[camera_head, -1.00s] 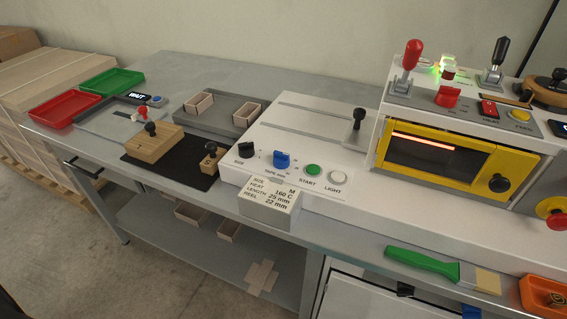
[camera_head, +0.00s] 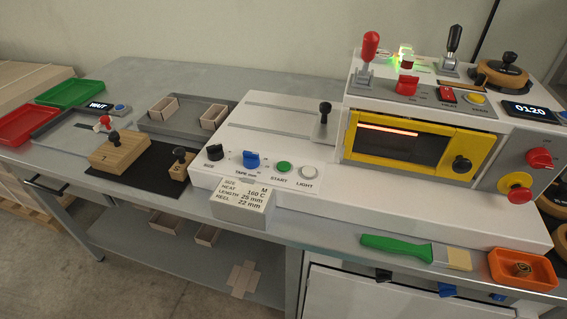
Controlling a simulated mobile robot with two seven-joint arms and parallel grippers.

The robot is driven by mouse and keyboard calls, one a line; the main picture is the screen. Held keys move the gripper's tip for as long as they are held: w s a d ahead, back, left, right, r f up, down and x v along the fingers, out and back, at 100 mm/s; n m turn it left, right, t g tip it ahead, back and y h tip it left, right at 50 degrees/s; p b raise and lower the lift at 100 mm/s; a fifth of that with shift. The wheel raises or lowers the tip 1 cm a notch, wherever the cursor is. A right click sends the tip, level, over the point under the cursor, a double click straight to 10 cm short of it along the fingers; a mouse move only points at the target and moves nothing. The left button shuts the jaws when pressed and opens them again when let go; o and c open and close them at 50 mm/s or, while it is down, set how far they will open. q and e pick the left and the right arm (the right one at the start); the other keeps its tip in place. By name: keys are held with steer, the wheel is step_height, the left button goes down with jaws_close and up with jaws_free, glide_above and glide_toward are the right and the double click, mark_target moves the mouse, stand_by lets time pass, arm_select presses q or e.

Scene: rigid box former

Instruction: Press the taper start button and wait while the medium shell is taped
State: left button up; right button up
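The taper is the white machine (camera_head: 310,205) on the bench. Its green START button (camera_head: 284,167) sits on the front panel between the blue tape knob (camera_head: 251,160) and the pale LIGHT button (camera_head: 308,171). A black size knob (camera_head: 214,152) is at the panel's left end. A label block (camera_head: 241,203) in front reads size M, 160 C, length 25 mm, reel 22 mm. Small open shells stand in the grey tray (camera_head: 190,128); I cannot tell which is the medium one. Neither of my grippers shows in the head view.
A yellow-framed window unit (camera_head: 345,150) with a red-knobbed lever (camera_head: 370,45) stands at the right; its display (camera_head: 531,110) reads 0120. Wooden blocks (camera_head: 119,153) lie on a black mat (camera_head: 152,187). A green-handled tool (camera_head: 397,247) and an orange tray (camera_head: 505,284) lie at the front right.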

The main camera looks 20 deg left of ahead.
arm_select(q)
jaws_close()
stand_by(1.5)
